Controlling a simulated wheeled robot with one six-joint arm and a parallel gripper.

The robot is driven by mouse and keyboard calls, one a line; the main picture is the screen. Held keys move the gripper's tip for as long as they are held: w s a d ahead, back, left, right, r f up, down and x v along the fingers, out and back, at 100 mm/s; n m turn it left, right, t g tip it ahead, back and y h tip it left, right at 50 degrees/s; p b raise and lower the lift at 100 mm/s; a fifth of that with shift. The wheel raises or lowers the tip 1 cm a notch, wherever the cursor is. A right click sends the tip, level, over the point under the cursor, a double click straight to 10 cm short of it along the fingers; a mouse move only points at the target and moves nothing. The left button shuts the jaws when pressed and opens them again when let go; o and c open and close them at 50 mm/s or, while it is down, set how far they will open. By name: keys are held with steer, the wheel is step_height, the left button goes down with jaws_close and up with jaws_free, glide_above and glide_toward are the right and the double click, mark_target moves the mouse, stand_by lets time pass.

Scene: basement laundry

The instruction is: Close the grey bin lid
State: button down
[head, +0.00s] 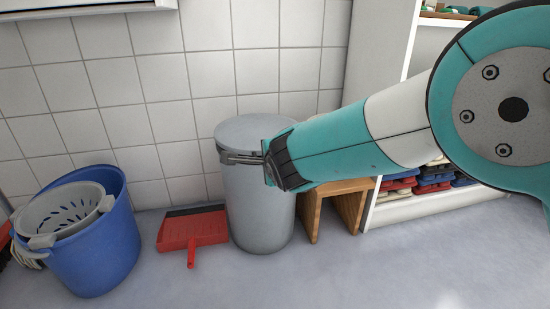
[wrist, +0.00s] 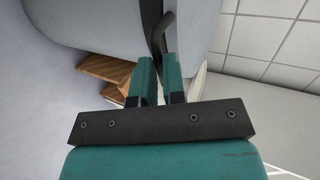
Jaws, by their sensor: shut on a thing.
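The grey bin (head: 258,210) stands upright on the floor against the tiled wall. Its grey lid (head: 250,129) lies across the top, looking about level; I cannot tell whether it sits fully flush. My gripper (head: 258,157) is at the bin's upper front edge, reaching in from the right. In the wrist view my gripper (wrist: 160,62) is shut on a dark bent handle (wrist: 167,30) at the lid's edge. A dark band runs beside the handle, between the bin body (wrist: 90,20) and the lid (wrist: 198,30). The fingers hide part of the handle.
A red dustpan (head: 193,230) lies on the floor left of the bin. A blue bucket (head: 100,245) with a grey wringer (head: 65,212) stands further left. A wooden stool (head: 313,212) is close on the bin's right, beside white shelves (head: 385,60). The floor in front is clear.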

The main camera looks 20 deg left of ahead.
steer(key=shift+s+d+f+g, duration=0.1)
steer(key=shift+s+f+g, duration=0.05)
steer(key=shift+f, duration=0.45)
steer(key=shift+s+d+f+g, duration=0.1)
steer(key=shift+s+f+g, duration=0.05)
steer(key=shift+f, duration=0.45)
steer(key=c, duration=1.2)
jaws_free()
steer(key=shift+a, duration=0.1)
steer(key=p+v, duration=0.8)
steer(key=v, duration=0.9)
steer(key=shift+s+r, duration=0.2)
steer(key=shift+r, duration=0.15)
